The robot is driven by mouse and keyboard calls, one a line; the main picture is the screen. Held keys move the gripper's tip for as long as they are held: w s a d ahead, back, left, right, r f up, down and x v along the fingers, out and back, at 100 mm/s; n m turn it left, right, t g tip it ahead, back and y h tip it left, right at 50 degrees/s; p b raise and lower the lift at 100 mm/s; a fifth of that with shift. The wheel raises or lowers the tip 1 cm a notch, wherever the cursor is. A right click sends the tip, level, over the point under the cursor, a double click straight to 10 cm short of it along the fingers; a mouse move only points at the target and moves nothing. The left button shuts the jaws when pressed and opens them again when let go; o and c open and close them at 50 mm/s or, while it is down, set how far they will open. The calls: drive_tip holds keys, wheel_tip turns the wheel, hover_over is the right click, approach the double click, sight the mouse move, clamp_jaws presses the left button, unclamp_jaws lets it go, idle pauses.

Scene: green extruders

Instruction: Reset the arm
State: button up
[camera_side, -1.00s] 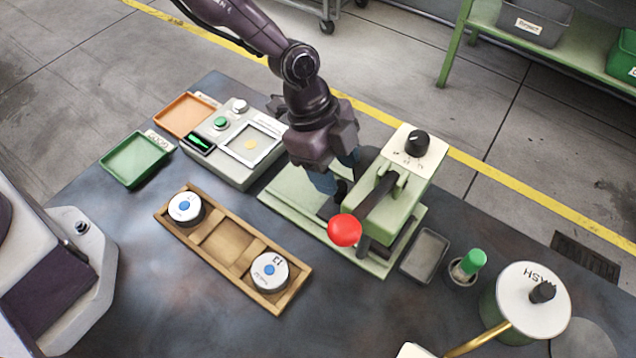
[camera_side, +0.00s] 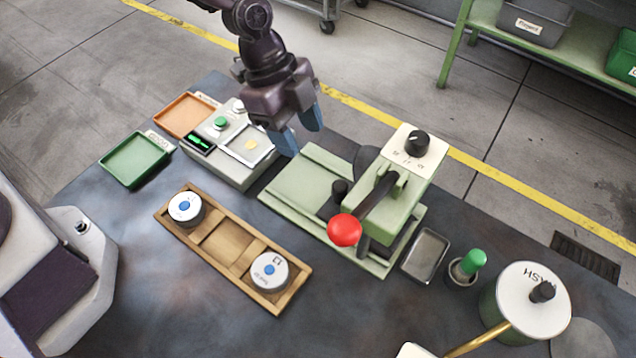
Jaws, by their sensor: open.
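My gripper (camera_side: 299,140) is open and empty, with its blue fingers apart and pointing down. It is raised above the gap between the grey weighing unit (camera_side: 222,165) and the green press (camera_side: 405,190). The press has a lever with a red knob (camera_side: 344,230), a dial (camera_side: 417,143) on top and a pale green base plate (camera_side: 295,190). A dark round piece (camera_side: 340,190) stands on the base plate near the press. A small yellowish disc (camera_side: 251,145) lies on the weighing unit's framed plate.
A wooden rack (camera_side: 222,243) holds two white-topped cylinders (camera_side: 185,207). A green tray (camera_side: 136,160) and an orange tray (camera_side: 186,115) lie at the left. A grey tray (camera_side: 425,256), a green-capped bottle (camera_side: 472,262) and a wash container (camera_side: 530,302) stand at the right. The table's front middle is clear.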

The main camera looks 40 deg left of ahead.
idle(0.3)
drive_tip(key=s+a+r+n+t+y, duration=0.4)
drive_tip(key=s+a+r+n+t, duration=0.1)
drive_tip(key=s+a+r+n, duration=1.3)
drive_tip(key=s+a+r, duration=0.1)
drive_tip(key=a+r, duration=0.2)
drive_tip(key=r, duration=0.2)
drive_tip(key=shift+s+a+r+t+y, duration=0.2)
drive_tip(key=shift+a+r+t+y, duration=0.05)
drive_tip(key=shift+r+t+y, duration=0.1)
